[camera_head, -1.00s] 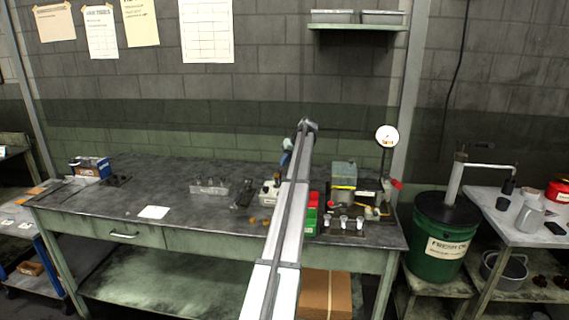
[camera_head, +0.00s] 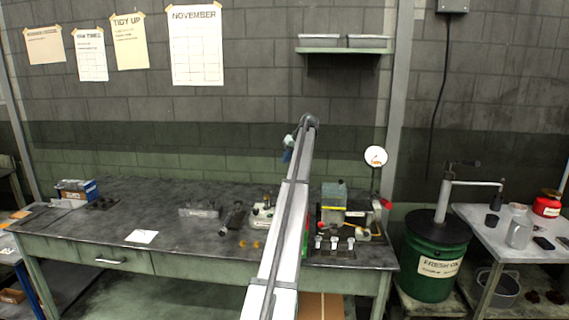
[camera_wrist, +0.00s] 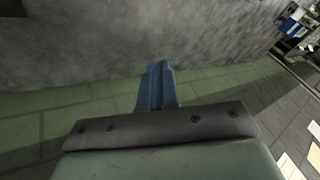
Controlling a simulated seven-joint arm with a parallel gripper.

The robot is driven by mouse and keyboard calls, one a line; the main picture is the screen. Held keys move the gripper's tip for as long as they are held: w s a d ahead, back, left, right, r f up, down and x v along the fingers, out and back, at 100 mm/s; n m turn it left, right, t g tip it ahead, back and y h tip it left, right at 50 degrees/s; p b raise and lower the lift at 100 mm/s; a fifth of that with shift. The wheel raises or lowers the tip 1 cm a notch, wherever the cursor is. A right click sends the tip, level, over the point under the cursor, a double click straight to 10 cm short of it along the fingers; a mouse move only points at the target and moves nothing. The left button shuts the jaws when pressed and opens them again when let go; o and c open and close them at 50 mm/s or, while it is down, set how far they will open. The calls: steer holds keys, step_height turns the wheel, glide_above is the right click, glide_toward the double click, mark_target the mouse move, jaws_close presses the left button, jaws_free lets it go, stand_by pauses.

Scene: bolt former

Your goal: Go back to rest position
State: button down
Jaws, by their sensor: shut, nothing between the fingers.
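My gripper (camera_head: 288,156) shows small in the head view, at the far end of my raised arm above the workbench (camera_head: 160,205). Its blue fingers (camera_wrist: 156,86) show in the wrist view, closed together with nothing between them. The fingers are clear of the bench and of everything on it. My arm hides part of the bench middle in the head view.
A green drum (camera_head: 430,262) stands right, beside a side table (camera_head: 480,225). A shelf (camera_head: 345,50) hangs on the wall.

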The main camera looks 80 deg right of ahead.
stand_by(0.4)
